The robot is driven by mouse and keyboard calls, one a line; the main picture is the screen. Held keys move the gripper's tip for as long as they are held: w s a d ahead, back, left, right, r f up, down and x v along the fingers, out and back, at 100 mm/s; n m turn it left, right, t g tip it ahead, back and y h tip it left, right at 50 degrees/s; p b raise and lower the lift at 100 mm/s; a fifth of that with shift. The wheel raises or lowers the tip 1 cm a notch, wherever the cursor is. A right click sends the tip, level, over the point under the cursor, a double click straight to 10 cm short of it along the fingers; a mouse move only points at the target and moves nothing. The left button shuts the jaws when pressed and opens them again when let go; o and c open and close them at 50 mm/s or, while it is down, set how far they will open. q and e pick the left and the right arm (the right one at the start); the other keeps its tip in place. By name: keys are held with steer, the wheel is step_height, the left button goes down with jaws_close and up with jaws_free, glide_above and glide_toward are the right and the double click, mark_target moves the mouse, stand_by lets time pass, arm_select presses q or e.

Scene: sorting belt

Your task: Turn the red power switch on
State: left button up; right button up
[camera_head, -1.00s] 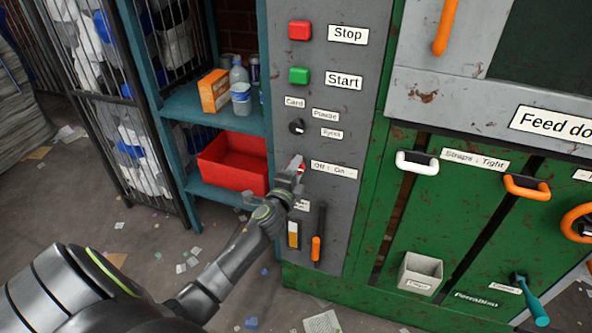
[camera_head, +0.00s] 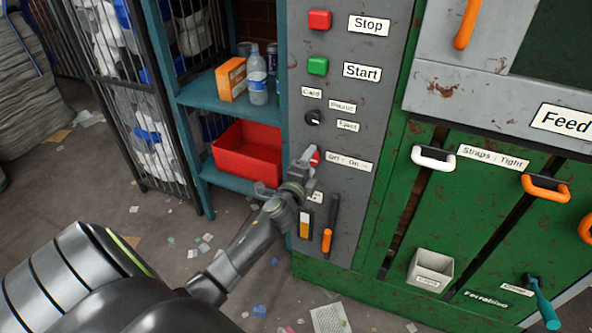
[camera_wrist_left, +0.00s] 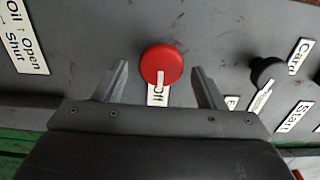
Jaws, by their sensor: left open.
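The red power switch (camera_wrist_left: 161,62) is a round knob on the grey panel. In the left wrist view its white mark points down at the "Off" label (camera_wrist_left: 157,94). My left gripper (camera_head: 304,163) is open in front of the panel. In the left wrist view its two fingers stand on either side of the knob, with a visible gap at each side. My right gripper is in neither view.
Above the switch are a black selector knob (camera_head: 313,118), a green Start button (camera_head: 317,66) and a red Stop button (camera_head: 319,19). Below is an orange-handled lever (camera_head: 327,240). A teal shelf (camera_head: 205,97) with a red bin (camera_head: 247,168) stands close on the left.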

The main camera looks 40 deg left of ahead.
arm_select(q)
steer(key=v, duration=1.6)
steer(key=shift+d, duration=0.2)
steer(key=shift+s, duration=0.15)
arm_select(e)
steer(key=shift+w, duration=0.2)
